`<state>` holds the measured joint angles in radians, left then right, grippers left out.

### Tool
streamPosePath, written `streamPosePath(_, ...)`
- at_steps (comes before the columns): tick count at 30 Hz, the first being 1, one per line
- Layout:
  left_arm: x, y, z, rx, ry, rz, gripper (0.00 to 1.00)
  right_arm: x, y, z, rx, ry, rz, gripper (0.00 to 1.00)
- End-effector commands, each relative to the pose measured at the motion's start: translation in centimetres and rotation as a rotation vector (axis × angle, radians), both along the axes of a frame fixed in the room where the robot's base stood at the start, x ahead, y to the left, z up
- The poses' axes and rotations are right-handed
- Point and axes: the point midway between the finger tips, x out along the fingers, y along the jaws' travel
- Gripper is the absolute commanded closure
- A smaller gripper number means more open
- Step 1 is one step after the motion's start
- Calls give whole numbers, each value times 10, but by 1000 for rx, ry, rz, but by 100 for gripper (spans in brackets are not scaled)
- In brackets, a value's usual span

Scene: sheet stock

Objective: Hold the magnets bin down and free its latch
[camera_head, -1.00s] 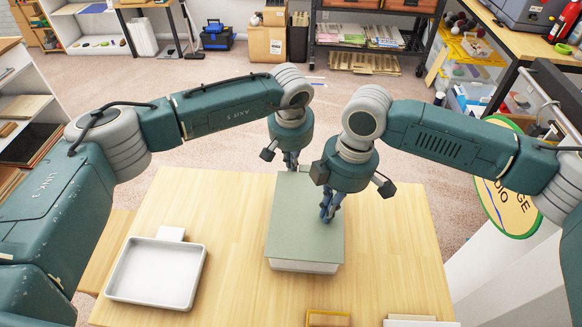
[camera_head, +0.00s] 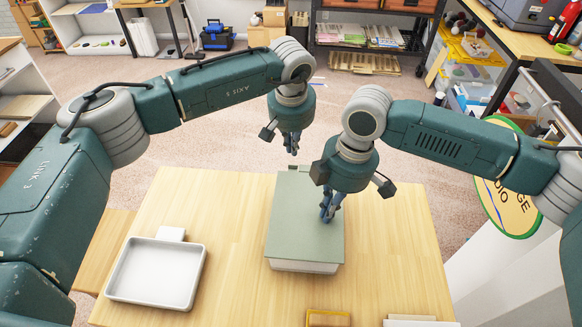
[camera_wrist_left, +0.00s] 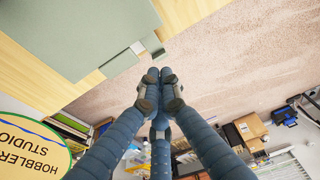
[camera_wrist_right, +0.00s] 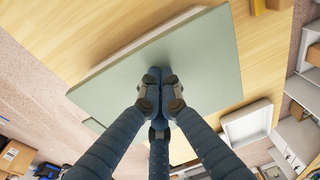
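The magnets bin (camera_head: 303,225) is a pale box with a flat grey-green lid, standing on the wooden table; its lid also shows in the right wrist view (camera_wrist_right: 205,60). In the left wrist view a small grey-green tab, seemingly the latch (camera_wrist_left: 151,42), sticks out from the bin's far edge. My left gripper (camera_head: 291,148) is shut and empty, raised beyond that edge, apart from the tab. My right gripper (camera_head: 327,218) is shut, fingertips at the lid's right part, seemingly pressing on it. Whether the latch is free cannot be told.
A white tray (camera_head: 153,275) lies on the table (camera_head: 225,215) left of the bin. A yellow-framed item (camera_head: 328,318) and a pale item (camera_head: 420,323) lie at the near edge. Bare tabletop surrounds the bin; carpet is open beyond the far edge.

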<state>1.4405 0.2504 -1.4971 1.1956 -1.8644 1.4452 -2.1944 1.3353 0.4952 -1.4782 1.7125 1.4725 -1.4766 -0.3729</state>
Motion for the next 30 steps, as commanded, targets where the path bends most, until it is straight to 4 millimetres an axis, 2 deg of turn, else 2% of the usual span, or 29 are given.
streamPosePath(1,1,0,4,0,-2,0,100,-3,-2,-6,-7,10,0,100)
streamPosePath(16,9,0,42,0,-2,0,100,-3,-2,-6,-7,9,0,100)
streamPosePath(30,9,0,48,0,-1,0,100,-3,-2,-4,-7,9,0,100)
